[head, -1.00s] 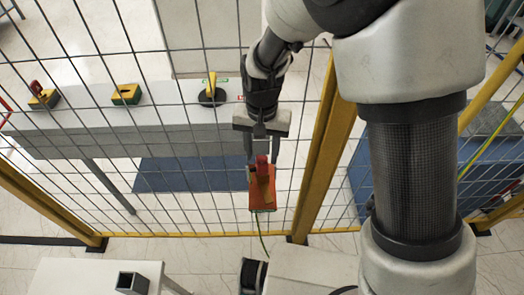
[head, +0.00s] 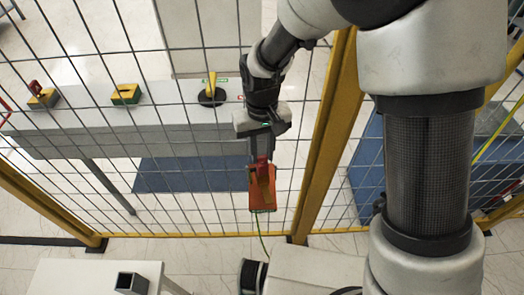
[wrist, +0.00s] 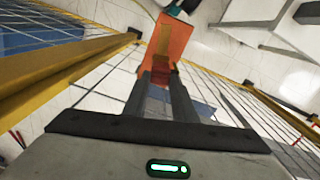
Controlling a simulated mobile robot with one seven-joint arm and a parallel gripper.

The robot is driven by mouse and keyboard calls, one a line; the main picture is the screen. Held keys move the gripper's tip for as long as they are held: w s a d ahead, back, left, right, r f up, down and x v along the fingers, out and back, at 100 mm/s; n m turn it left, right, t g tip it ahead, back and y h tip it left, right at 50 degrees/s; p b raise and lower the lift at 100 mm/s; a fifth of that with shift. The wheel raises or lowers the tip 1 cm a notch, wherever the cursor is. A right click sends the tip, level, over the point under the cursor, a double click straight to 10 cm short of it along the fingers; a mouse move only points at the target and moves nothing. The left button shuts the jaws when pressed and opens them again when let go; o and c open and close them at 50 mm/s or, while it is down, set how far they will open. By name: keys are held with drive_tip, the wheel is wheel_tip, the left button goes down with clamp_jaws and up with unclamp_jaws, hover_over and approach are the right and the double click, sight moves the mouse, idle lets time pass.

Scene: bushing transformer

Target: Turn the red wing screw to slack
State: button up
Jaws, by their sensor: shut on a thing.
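The red wing screw (head: 262,169) sits at the near-top of an orange block (head: 258,207) with a yellowish bar (head: 267,186) on its face. My gripper (head: 261,157) comes down from above and is shut on the red wing screw, its fingers seen nearly edge-on. In the wrist view my gripper's fingers (wrist: 163,80) close around the red screw (wrist: 162,62), partly hiding it. The orange block (wrist: 179,33) reaches beyond them.
A wire fence with yellow posts (head: 325,135) stands behind the block. Beyond it a grey table (head: 175,128) bears several small devices. A white table (head: 75,278) with a dark square tube (head: 131,284) is at lower left. A thin cable hangs below the block.

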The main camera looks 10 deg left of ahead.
sight(262, 156)
drive_tip(key=o, duration=1.1)
drive_tip(key=shift+c, duration=0.2)
drive_tip(key=shift+r, duration=0.15)
wheel_tip(262, 156, up, 17)
drive_tip(key=p, duration=0.1)
drive_tip(key=shift+p, duration=0.35)
drive_tip(key=shift+r, duration=0.1)
drive_tip(key=s+d+r+m+t+p, duration=0.2)
drive_tip(key=s+d+r+p, duration=0.15)
drive_tip(key=d+r, duration=0.75)
drive_tip(key=s+d+r+m+t+p, duration=0.3)
drive_tip(key=s+d, duration=0.5)
drive_tip(key=d, duration=0.5)
drive_tip(key=shift+s+r+t, duration=0.3)
